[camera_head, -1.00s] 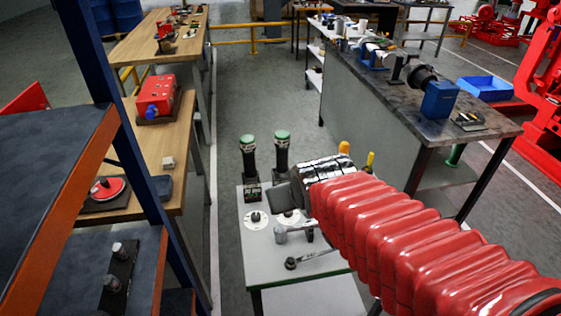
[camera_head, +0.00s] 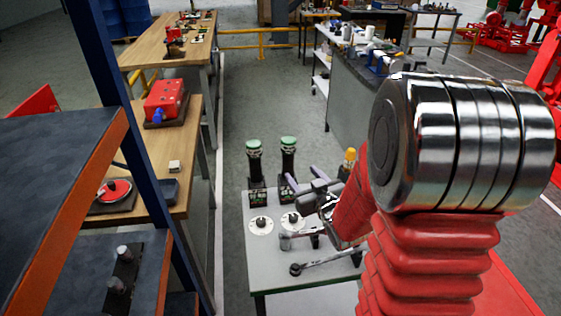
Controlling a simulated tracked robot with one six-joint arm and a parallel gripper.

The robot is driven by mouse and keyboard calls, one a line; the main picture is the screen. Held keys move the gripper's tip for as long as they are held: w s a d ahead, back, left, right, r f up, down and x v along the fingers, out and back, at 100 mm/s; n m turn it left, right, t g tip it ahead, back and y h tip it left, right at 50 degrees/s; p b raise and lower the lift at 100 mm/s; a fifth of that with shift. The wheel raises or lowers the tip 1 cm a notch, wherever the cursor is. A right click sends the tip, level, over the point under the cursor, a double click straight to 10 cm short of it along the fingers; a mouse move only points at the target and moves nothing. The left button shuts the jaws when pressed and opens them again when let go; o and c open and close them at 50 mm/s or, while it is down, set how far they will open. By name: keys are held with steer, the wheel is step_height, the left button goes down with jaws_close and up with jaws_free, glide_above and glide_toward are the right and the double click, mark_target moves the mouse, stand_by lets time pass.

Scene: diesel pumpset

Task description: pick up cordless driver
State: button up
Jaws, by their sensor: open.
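I cannot pick out a cordless driver for certain. Two black upright tools with green tops, one on the left (camera_head: 254,168) and one on the right (camera_head: 288,160), stand on dark bases at the back of the small pale table (camera_head: 262,274); I cannot tell if either is the driver. My gripper (camera_head: 304,179) is open over the table's back right part, its grey fingers reaching up and left near the right green-topped tool. I see nothing between the fingers. My red and silver arm hides the table's right side.
Two white discs with dark knobs (camera_head: 261,225), a hammer-like tool (camera_head: 296,240) and a wrench (camera_head: 325,262) lie on the table. A yellow handle (camera_head: 349,155) shows behind my arm. A blue-posted shelf (camera_head: 125,130) stands left; wooden benches (camera_head: 200,125) lie beyond. The grey aisle floor behind is clear.

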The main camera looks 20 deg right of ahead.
mark_target(291, 161)
steer(key=f+t, duration=0.1)
steer(key=s+f+t+y, duration=0.1)
steer(key=shift+s+d+m+t, duration=0.15)
steer(key=shift+d+m+t, duration=0.15)
steer(key=shift+d, duration=0.1)
steer(key=shift+w+a, duration=0.1)
steer(key=shift+w, duration=4.25)
steer(key=shift+w+a+f, duration=0.1)
steer(key=shift+w, duration=1.2)
steer(key=shift+w+a, duration=0.1)
steer(key=shift+w, duration=1.2)
steer(key=shift+c, duration=0.5)
